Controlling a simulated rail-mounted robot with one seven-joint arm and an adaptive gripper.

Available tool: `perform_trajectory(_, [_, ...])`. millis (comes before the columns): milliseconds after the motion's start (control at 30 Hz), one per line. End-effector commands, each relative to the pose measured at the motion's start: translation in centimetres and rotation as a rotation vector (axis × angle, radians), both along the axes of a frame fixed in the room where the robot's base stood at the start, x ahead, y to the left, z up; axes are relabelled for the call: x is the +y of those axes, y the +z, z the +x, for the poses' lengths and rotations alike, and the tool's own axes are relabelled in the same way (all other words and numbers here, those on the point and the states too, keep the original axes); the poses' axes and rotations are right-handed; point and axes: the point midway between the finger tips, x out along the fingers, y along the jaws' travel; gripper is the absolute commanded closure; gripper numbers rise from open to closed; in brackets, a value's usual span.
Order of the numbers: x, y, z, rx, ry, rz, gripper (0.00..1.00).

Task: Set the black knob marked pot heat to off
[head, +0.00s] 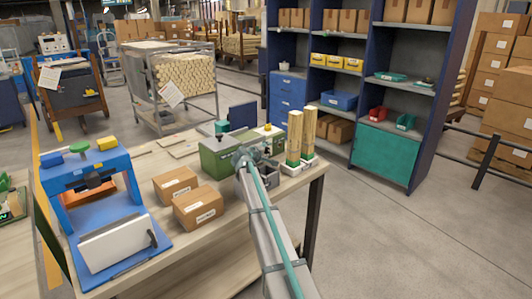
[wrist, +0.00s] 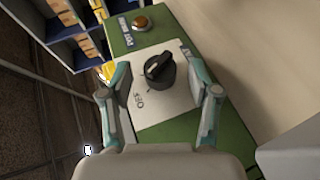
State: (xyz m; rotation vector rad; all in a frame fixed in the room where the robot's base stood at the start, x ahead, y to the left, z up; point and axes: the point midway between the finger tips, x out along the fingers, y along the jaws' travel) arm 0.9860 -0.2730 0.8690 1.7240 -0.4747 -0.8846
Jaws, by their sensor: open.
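The black knob (wrist: 158,72) sits on a white plate (wrist: 165,108) on the green box (wrist: 235,150). Its raised grip lies at a slant, with a pale mark on it; I cannot tell for sure which end points. Lettering that looks like OFF is on the plate at the knob's lower left. My gripper (wrist: 166,82) is open, one finger on each side of the knob, with visible gaps. In the head view, the green box (head: 214,160) stands on the bench and my gripper (head: 246,157) is over it; the knob is hidden there.
An amber button or lamp (wrist: 142,23) and a blue label (wrist: 127,28) are on the green box beyond the plate. Two cardboard boxes (head: 198,204) and a blue press (head: 90,185) stand to the left on the bench. Bundled wooden sticks (head: 294,135) stand close to the right.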

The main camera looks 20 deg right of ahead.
Motion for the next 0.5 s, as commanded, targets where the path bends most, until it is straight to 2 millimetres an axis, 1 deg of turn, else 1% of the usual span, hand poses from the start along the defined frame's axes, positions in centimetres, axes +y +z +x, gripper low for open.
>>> perform_trajectory(300, [4.0, 1.8, -3.9, -0.001, 0.002, 0.0, 0.39])
perform_trajectory(500, [6.3, 2.9, -6.1, 0.0, 0.001, 0.0, 0.39])
